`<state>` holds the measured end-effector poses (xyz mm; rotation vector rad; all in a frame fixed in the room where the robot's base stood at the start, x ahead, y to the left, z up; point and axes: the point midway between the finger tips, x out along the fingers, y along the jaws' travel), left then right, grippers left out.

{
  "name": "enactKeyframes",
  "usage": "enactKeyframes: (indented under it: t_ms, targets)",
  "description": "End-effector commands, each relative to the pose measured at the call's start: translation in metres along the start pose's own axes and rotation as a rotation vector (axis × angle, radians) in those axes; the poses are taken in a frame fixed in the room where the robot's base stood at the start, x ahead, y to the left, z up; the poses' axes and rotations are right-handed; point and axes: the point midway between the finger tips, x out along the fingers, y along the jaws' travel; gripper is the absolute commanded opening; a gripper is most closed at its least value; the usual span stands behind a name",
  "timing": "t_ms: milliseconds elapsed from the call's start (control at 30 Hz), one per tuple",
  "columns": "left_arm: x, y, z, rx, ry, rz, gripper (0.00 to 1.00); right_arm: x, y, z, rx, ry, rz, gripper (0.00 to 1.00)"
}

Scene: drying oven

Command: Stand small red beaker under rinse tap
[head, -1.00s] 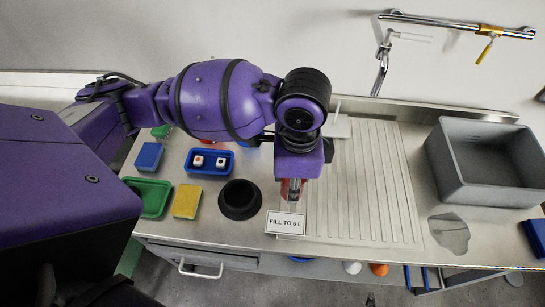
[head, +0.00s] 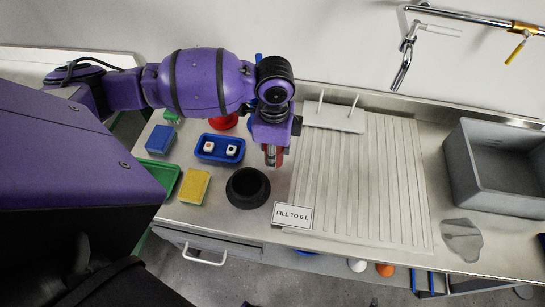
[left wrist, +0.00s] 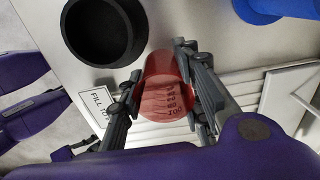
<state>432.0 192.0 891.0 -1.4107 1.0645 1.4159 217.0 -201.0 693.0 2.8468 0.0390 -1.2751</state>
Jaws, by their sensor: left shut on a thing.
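My left gripper (head: 271,158) is shut on a red see-through beaker with dark markings, seen between the fingers in the left wrist view (left wrist: 168,88). In the head view the gripper is above the counter, at the left edge of the ribbed drainer (head: 360,185), and mostly hides the beaker. A chrome spout with a pale lever (head: 402,68) hangs on the back wall at the upper right. A yellow-handled tap (head: 517,48) is on the same pipe. I cannot tell which is the rinse tap. My right gripper is not in view.
A black round pot (head: 247,188) and sign (head: 293,215) stand near the gripper. A pegged white rack (head: 334,116) is behind the drainer. A grey tub (head: 500,165) stands right. Yellow (head: 194,186) and blue (head: 161,139) blocks and a blue tray (head: 219,148) lie left. The drainer's middle is clear.

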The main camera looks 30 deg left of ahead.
Motion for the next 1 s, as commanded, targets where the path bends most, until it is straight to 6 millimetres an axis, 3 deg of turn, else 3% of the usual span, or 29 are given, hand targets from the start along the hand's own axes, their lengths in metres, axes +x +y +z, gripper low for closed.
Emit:
enactKeyframes:
  t_ms: [233, 433, 833, 867, 1000]
  targets:
    - [0.015, -0.009, 0.008, -0.002, -0.001, 0.000, 0.17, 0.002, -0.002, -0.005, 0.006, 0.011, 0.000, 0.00]
    - [0.044, -0.009, 0.008, -0.001, -0.001, 0.001, 0.17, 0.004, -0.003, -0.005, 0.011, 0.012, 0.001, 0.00]
    - [0.048, -0.010, 0.008, 0.000, 0.000, -0.002, 0.17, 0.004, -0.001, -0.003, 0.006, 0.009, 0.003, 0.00]
    - [0.048, -0.010, 0.008, 0.000, 0.000, -0.002, 0.34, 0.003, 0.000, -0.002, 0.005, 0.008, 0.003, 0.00]
    - [0.048, -0.010, 0.008, 0.000, 0.000, -0.002, 0.51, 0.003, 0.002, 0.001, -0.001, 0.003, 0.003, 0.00]
